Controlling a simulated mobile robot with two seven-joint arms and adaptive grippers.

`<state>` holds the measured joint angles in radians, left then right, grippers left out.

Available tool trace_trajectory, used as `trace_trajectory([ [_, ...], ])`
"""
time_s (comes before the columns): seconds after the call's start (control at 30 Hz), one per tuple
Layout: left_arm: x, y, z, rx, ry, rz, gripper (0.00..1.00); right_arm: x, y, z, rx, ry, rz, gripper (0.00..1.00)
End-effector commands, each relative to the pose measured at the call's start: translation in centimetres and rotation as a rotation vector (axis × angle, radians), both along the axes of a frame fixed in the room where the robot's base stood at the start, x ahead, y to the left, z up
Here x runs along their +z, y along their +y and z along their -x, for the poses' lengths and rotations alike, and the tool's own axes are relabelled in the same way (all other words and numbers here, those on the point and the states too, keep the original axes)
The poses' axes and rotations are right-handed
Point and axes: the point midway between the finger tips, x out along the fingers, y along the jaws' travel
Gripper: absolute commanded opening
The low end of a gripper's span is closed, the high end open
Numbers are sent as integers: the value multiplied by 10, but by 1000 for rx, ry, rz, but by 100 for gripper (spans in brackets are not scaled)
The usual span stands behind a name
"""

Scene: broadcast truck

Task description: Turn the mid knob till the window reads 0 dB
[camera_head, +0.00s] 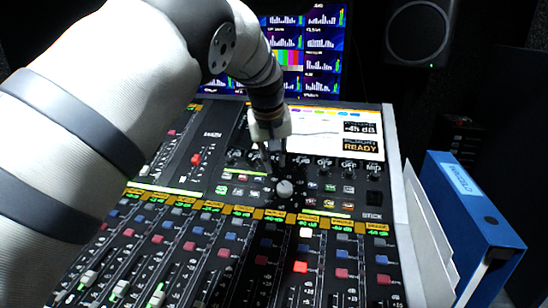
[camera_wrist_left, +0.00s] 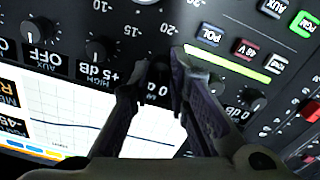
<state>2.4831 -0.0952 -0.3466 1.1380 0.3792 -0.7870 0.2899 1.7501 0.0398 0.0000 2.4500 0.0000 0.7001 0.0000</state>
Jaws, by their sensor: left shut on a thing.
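My left gripper (camera_head: 275,160) reaches down from the upper left onto the console in the head view. In the left wrist view its two fingers (camera_wrist_left: 163,68) are shut on a small dark knob (camera_wrist_left: 160,73), just beside the knob marked HIGH (camera_wrist_left: 97,48). The HIGH window (camera_wrist_left: 95,72) reads +5 dB. My right gripper is in neither view.
A large grey knob (camera_head: 284,188) sits just in front of the gripper. Rows of coloured buttons and faders fill the console (camera_head: 395,150). A screen panel reading "-45 dB" and "READY" (camera_head: 360,137) lies behind. A blue binder (camera_head: 470,215) stands to the right.

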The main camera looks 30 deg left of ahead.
Motion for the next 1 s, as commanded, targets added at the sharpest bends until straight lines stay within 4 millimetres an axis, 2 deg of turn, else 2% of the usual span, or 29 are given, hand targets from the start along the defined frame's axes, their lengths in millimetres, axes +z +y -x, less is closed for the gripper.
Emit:
trace_trajectory([
  [0.4, -1, 1, 1, 151, -14, 62, 0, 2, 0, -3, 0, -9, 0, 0],
  [0.87, -2, 0, 1, 166, -15, 68, 0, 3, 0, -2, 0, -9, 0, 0],
  [0.9, -2, 0, 1, 166, -15, 68, 18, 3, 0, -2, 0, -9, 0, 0],
  [1.0, -2, 0, 1, 165, -15, 68, 36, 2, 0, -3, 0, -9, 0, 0],
])
